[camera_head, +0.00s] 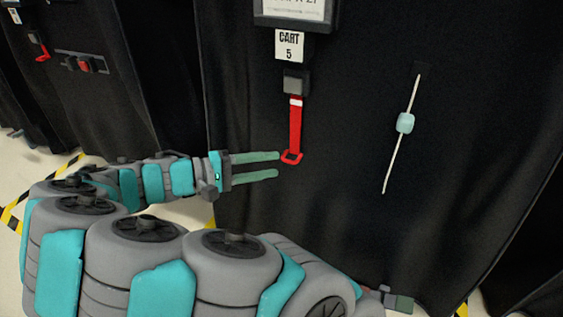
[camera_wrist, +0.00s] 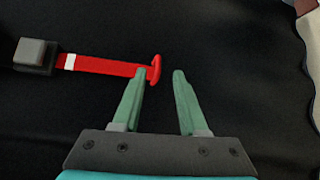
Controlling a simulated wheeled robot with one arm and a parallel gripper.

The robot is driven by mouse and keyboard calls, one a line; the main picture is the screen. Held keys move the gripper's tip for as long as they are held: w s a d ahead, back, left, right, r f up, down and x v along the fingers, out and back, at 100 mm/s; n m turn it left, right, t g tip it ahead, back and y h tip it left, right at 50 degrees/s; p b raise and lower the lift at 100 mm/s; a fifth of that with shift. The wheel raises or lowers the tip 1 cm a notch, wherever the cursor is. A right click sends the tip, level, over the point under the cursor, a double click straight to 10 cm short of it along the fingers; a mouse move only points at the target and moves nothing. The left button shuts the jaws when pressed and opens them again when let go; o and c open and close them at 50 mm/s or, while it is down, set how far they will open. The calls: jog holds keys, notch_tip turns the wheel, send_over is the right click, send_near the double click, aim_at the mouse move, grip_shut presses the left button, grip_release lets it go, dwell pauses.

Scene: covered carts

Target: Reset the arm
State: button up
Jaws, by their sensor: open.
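My gripper (camera_head: 278,165) is open, its two green fingers pointing right in the head view, with nothing between them. In the wrist view my gripper (camera_wrist: 160,74) also shows open and empty. A red strap (camera_head: 296,125) with a loop at its end hangs from a grey buckle (camera_head: 294,82) on a black-covered cart. The loop is close by the upper fingertip in the head view. In the wrist view the red strap (camera_wrist: 105,66) ends at the left fingertip; I cannot tell whether they touch. My arm reaches in from the lower left.
A sign reading "CART 5" (camera_head: 289,46) sits above the buckle. A white cord with a pale blue toggle (camera_head: 405,123) hangs on the black cover (camera_head: 350,220) to the right. Another covered cart with a red strap (camera_head: 42,50) stands at left. Yellow-black tape (camera_head: 12,214) marks the floor.

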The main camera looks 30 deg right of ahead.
jog(key=shift+w+a+r, duration=0.15)
jog(key=shift+a, duration=1)
